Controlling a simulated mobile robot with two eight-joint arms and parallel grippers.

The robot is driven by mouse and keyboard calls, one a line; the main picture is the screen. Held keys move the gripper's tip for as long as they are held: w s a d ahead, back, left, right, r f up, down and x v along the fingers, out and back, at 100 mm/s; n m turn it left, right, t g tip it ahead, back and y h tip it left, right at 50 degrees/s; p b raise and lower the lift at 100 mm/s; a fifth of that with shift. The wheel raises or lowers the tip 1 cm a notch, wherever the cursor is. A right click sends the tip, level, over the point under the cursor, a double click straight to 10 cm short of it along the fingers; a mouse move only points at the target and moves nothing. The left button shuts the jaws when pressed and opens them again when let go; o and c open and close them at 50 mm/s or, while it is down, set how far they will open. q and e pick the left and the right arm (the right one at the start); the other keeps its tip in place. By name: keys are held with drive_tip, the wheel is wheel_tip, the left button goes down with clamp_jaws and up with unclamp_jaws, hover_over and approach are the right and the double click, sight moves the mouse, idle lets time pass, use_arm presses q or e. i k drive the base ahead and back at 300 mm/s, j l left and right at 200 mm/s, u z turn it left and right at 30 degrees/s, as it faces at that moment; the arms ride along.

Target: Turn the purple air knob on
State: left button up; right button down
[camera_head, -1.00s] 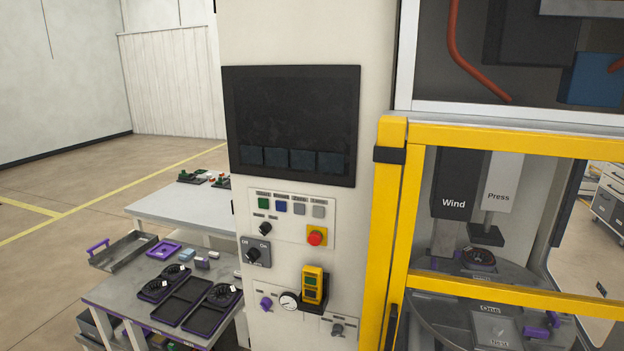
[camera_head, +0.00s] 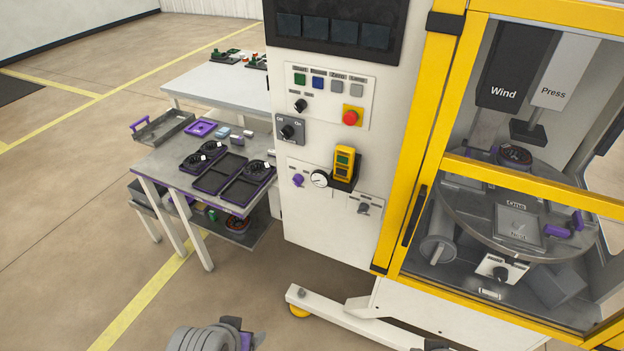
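The purple air knob (camera_head: 297,180) is on the lower left of the white machine cabinet's front, just left of a round white gauge (camera_head: 319,179). Its small label is too small to read, and I cannot tell its setting. My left gripper (camera_head: 238,335) shows only in part at the bottom edge, a grey and dark shape with a bit of purple, well below the knob and apart from it. My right gripper (camera_head: 437,345) is only a dark sliver at the bottom edge. The fingertips of both are not clear.
A yellow handheld device (camera_head: 344,161) sits in a holder right of the gauge. A dark knob (camera_head: 364,208) and a red stop button (camera_head: 350,117) are on the same front. A yellow-framed enclosure (camera_head: 433,150) stands right. A grey table (camera_head: 165,165) with trays stands left.

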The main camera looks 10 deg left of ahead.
sight(298, 179)
drive_tip(key=i+j, duration=0.1)
drive_tip(key=j, duration=0.55)
drive_tip(key=i+j, duration=0.1)
drive_tip(key=j, duration=0.55)
drive_tip(key=i+j, duration=0.1)
drive_tip(key=j, duration=0.55)
drive_tip(key=z, duration=0.05)
